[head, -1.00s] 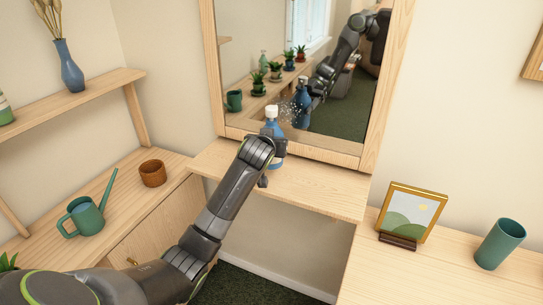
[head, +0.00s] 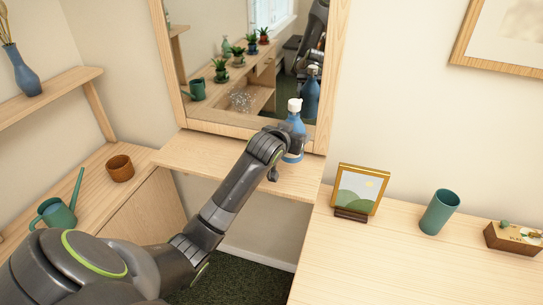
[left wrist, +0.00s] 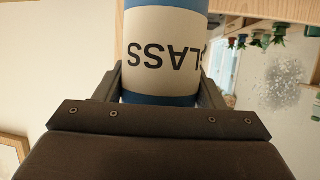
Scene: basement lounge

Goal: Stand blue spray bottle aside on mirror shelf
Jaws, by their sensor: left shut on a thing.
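The blue spray bottle (head: 295,130) with a white top is upright over the right part of the mirror shelf (head: 215,158). My left gripper (head: 287,146) is shut on it from the front. In the left wrist view the bottle (left wrist: 165,50) stands between the two fingers of the left gripper (left wrist: 165,88), its pale label reading "GLASS" in part, upside down. I cannot tell whether its base touches the shelf. The mirror (head: 225,60) behind shows the bottle's reflection and a whitish speckled patch (head: 241,100). My right gripper is not in view.
A gold picture frame (head: 358,190), a green cup (head: 439,212) and a wooden box (head: 512,238) stand on the right counter. A brown pot (head: 120,168) and a green watering can (head: 56,213) are on the left cabinet. The shelf's left part is clear.

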